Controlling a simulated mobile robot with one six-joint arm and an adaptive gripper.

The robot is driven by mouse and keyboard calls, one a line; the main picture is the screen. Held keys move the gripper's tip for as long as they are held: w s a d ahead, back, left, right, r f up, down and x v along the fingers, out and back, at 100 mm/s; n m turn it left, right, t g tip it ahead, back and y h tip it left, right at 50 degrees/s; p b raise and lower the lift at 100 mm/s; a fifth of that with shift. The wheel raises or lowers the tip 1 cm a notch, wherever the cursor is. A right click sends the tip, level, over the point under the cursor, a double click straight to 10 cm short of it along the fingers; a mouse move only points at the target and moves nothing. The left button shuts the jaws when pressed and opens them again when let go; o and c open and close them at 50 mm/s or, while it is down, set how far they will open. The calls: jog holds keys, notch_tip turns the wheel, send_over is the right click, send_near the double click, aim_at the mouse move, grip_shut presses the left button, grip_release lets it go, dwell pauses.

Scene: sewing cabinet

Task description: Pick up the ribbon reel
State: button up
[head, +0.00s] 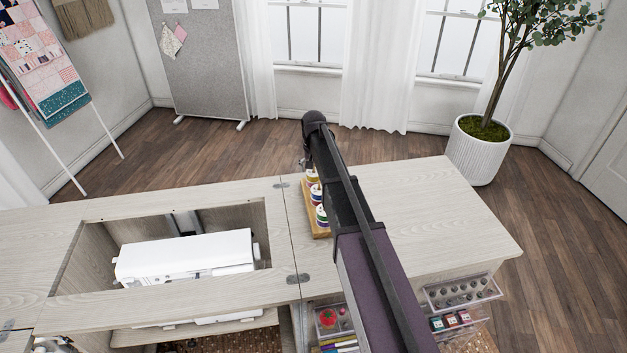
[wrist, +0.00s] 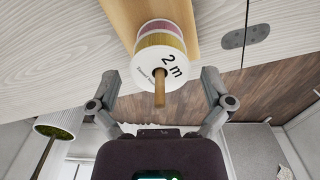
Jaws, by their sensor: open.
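The ribbon reel (wrist: 160,52) shows in the wrist view, white-faced with a "2 m" label and coloured ribbon around it. It sits on a wooden peg (wrist: 159,95) of a wooden holder (wrist: 124,18). My gripper (wrist: 160,80) is open, one finger on each side of the reel's end face, with gaps on both sides and no contact visible. In the head view several reels (head: 318,198) stand in a row on the holder, partly hidden by my arm. My gripper is mostly hidden there.
The holder is on the pale cabinet top (head: 430,200), which is clear to the right. On the left, a white sewing machine (head: 185,255) sits in a sunken opening. Clear trays (head: 463,292) hang below the front edge. A potted tree (head: 480,150) stands behind.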

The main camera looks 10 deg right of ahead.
jog(key=shift+f+b, duration=0.35)
jog(key=shift+f, duration=0.25)
jog(key=c, duration=0.9)
